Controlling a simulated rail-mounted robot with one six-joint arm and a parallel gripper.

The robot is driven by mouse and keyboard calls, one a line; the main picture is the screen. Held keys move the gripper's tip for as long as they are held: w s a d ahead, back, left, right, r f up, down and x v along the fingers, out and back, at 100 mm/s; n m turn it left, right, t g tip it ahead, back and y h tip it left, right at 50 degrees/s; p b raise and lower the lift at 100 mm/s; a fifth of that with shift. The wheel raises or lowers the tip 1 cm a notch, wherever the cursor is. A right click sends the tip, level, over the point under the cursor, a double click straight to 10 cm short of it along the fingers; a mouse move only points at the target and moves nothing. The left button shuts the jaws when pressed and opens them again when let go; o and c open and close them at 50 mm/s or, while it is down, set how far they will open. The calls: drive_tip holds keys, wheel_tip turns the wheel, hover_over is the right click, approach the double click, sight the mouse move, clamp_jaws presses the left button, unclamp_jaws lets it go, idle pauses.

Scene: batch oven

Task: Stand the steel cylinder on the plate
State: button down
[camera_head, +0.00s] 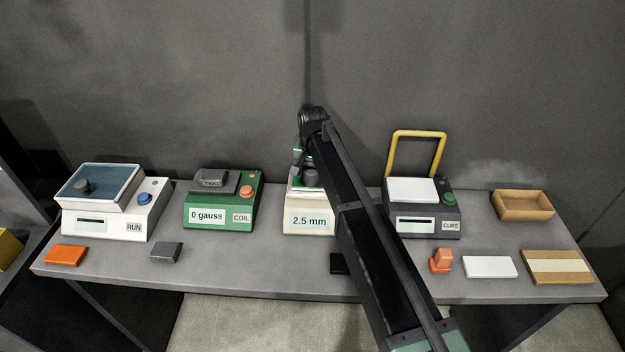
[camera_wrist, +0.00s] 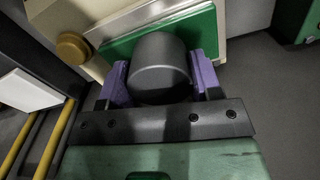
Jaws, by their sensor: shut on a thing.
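The steel cylinder (camera_wrist: 160,68) is dark grey and sits between the two purple fingers of my gripper (camera_wrist: 160,84), which is shut on it. In the head view the dark cylinder (camera_head: 310,175) shows just above or on the green top of the beige "2.5 mm" device (camera_head: 309,221). That green plate (camera_wrist: 203,35) lies behind the cylinder in the wrist view. I cannot tell whether the cylinder's base touches the plate. My arm covers the device's right side in the head view.
A green COIL device (camera_head: 223,199) stands to the left, with a white RUN device (camera_head: 108,205) farther left. A dark CURE device (camera_head: 423,211) with a raised yellow handle (camera_head: 389,152) stands to the right. A wooden tray (camera_head: 523,206) and several small blocks lie on the grey table (camera_head: 215,275).

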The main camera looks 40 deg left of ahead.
sight(313, 169)
drive_tip(key=shift+r, duration=0.2)
drive_tip(key=shift+f, duration=0.25)
drive_tip(key=shift+c, duration=1.5)
unclamp_jaws()
wheel_tip(313, 169, up, 12)
drive_tip(key=p, duration=1.2)
drive_tip(key=shift+r, duration=0.2)
drive_tip(key=shift+d, duration=0.1)
drive_tip(key=w+d+m, duration=0.3)
drive_tip(key=d, duration=3.6)
drive_tip(key=s+d, duration=0.6)
drive_tip(key=d, duration=0.5)
drive_tip(key=s+d+m, duration=0.1)
drive_tip(key=s+d, duration=0.5)
drive_tip(key=d, duration=0.6)
drive_tip(key=shift+s+d+m, duration=0.2)
drive_tip(key=shift+d+m, duration=0.1)
